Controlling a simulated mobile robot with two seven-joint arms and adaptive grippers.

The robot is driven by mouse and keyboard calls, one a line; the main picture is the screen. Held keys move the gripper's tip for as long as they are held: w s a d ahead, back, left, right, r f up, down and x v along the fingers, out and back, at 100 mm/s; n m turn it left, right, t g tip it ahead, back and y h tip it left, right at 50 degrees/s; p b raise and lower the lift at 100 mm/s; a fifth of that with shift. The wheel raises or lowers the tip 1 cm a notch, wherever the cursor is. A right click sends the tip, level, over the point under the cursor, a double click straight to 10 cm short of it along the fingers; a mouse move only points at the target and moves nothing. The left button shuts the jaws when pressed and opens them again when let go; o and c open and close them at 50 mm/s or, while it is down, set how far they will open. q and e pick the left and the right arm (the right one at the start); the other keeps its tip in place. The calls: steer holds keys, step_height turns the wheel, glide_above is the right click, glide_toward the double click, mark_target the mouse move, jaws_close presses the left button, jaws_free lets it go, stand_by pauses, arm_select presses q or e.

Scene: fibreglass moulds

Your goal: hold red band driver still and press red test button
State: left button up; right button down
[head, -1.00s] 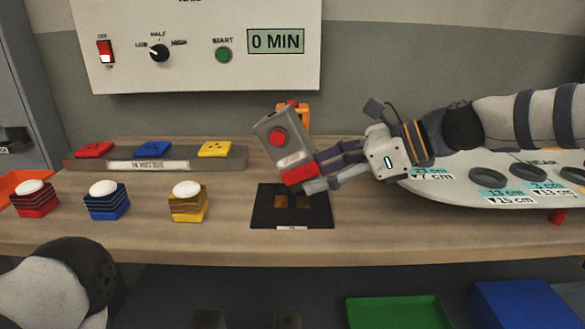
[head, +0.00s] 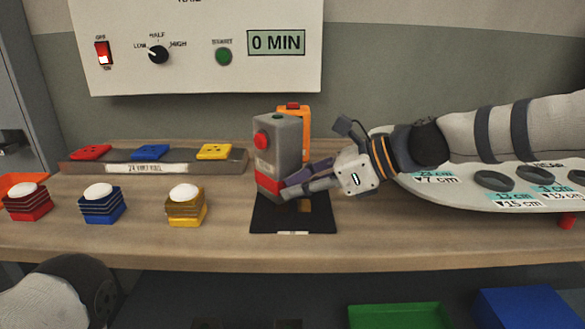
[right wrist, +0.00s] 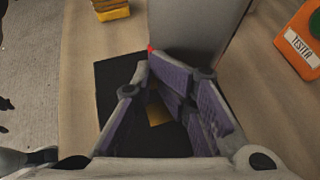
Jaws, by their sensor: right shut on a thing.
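The red band driver (head: 277,150) is a grey box with a red band (head: 268,187) at its lower end. It is upright over the rear part of a black pad (head: 262,222); I cannot tell whether it touches it. The red test button (head: 261,139) sticks out high on its left-facing side, uncovered. My right gripper (head: 290,190) is shut on the driver's lower end from the right. In the right wrist view the grey body (right wrist: 195,25) rises beyond my fingers (right wrist: 172,95). My left gripper is out of view; only part of that arm shows bottom left.
An orange tester (head: 305,125) stands just behind the driver. Red, blue and yellow blocks with white domes (head: 98,192) stand left. Behind them is a rack (head: 125,167) with coloured plates. A white board with dark rings (head: 470,190) lies right, under my right arm.

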stand_by(0.8)
steer(key=c, duration=0.8)
jaws_free()
